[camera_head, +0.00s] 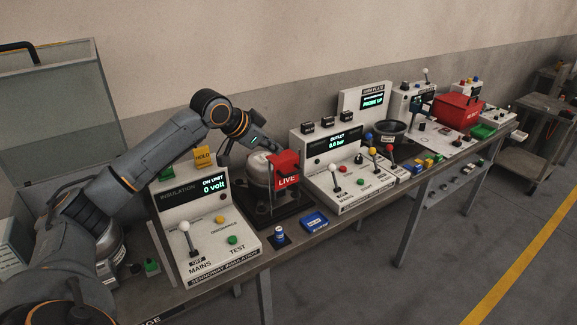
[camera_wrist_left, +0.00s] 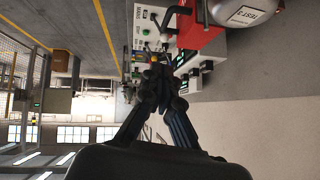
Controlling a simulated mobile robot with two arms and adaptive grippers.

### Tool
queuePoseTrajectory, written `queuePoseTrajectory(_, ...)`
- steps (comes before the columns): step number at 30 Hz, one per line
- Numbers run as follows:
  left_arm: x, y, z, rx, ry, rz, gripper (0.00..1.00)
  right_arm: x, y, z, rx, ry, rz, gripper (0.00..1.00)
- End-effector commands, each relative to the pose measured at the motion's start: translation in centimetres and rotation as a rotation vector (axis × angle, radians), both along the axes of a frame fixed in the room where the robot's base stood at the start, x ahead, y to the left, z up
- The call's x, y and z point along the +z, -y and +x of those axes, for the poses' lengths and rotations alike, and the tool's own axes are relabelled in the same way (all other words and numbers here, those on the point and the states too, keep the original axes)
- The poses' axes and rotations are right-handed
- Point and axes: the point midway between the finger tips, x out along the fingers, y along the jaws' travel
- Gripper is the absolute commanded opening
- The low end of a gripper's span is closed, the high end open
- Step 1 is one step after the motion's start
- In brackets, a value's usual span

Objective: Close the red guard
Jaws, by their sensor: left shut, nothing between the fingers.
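The red guard (camera_head: 286,170), marked LIVE, stands upright at the right front of a grey compressor (camera_head: 258,168) on a black base. In the left wrist view, a red panel (camera_wrist_left: 203,30) shows at the top beside the silver compressor dome (camera_wrist_left: 240,12). My left gripper (camera_head: 268,147) is shut and empty, above and behind the guard at the compressor's top. Its fingers (camera_wrist_left: 160,82) meet in the left wrist view, and I see a gap between them and the red panel. The guard's hinge cannot be made out. My right gripper is not in view.
A red box (camera_head: 458,111) stands farther right.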

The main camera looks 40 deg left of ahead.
Motion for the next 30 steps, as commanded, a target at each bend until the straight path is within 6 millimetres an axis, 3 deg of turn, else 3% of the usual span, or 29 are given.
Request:
queuePoseTrajectory(12,-5.8,1.4,6.2,0.0,-0.003,-0.003,0.0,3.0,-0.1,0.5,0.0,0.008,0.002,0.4)
queuePoseTrajectory(19,-9.0,0.7,6.1,0.001,-0.003,-0.001,0.0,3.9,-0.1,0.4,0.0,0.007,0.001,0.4)
queuePoseTrajectory(30,-9.8,0.5,6.2,0.0,-0.001,0.0,0.0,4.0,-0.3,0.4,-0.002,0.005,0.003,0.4)
